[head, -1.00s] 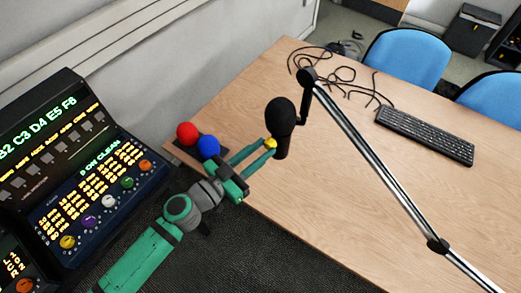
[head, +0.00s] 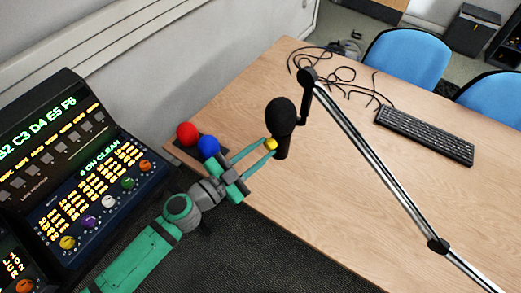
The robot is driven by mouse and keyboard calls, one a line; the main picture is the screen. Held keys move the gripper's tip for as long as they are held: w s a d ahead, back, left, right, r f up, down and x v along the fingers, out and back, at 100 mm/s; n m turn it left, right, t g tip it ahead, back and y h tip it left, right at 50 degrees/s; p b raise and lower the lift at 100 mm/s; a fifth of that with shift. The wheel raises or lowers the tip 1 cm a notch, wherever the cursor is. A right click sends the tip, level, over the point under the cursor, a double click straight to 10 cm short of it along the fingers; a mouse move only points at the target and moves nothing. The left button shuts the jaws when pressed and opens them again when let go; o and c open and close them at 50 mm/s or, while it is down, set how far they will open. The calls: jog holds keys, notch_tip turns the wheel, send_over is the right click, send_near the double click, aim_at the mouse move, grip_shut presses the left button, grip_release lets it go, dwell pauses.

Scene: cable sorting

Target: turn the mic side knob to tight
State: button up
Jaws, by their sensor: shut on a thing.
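The black microphone (head: 282,122) hangs upright from the end of a boom arm, above the near left part of the table. A small yellow side knob (head: 271,144) sits on the left side of its body. My gripper (head: 269,145) reaches in from the lower left, and its two green fingers are shut on the yellow knob. The fingertips cover part of the knob, and any marking on it is too small to read.
A silver boom arm (head: 375,160) crosses the table. Red (head: 187,133) and blue (head: 208,146) balls stand on a dark base by my wrist. A lit control panel (head: 90,190) is at left. A keyboard (head: 425,135) and loose cables (head: 340,75) lie farther back.

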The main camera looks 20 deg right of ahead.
jog(key=m, duration=0.6)
jog(key=shift+y, duration=0.3)
jog(key=m, duration=0.6)
jog(key=shift+s+t, duration=0.1)
jog(key=shift+t, duration=0.2)
jog(key=o, duration=1.1)
jog(key=shift+c, duration=0.2)
jog(key=v, duration=1)
jog(key=shift+s+a, duration=0.2)
jog(key=shift+a, duration=0.1)
